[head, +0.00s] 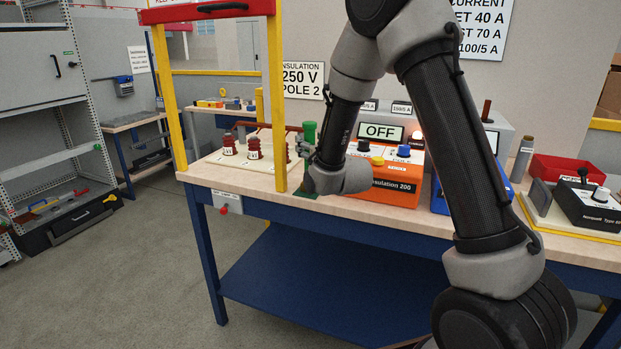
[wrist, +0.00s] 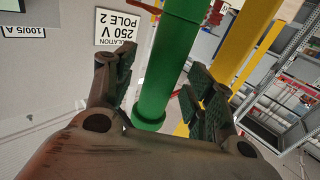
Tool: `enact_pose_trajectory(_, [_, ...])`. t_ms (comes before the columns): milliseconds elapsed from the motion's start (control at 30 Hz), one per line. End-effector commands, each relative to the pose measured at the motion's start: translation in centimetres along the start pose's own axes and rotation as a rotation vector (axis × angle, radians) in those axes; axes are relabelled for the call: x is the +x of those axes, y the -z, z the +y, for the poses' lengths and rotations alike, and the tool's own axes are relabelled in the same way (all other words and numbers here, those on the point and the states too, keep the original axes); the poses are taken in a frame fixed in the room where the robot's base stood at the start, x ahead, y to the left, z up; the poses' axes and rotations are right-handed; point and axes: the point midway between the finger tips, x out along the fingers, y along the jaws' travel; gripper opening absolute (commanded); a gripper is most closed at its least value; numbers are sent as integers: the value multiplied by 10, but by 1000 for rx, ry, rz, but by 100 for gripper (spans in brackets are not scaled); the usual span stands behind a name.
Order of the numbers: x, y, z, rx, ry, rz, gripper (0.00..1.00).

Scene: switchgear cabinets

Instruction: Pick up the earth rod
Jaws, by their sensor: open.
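The earth rod shows as an upright green handle (head: 310,132) on the workbench, left of the orange tester. In the wrist view its green shaft (wrist: 164,72) with a wider collar runs between my two fingers. My gripper (head: 305,147) is open in the head view, close to the green handle. The wrist view shows the open gripper (wrist: 160,88) with a finger on each side of the shaft. I see a gap at the left finger; contact at the right finger is unclear. The rod's lower part is partly hidden by my wrist.
The orange tester (head: 398,185) with an OFF display stands right of my wrist. A board with dark red insulators (head: 253,149) lies to the left. A yellow post (head: 277,110) of a red-topped frame stands close to the rod. A red bin (head: 570,170) is at right.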

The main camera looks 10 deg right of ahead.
Motion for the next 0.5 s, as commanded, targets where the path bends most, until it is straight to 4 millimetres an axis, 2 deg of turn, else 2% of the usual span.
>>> enact_pose_trajectory(100, [10,-1,0,0,0,-2,54])
enact_pose_trajectory(333, [11,0,0,0,0,-2,54])
enact_pose_trajectory(500, [11,0,0,0,0,-2,23])
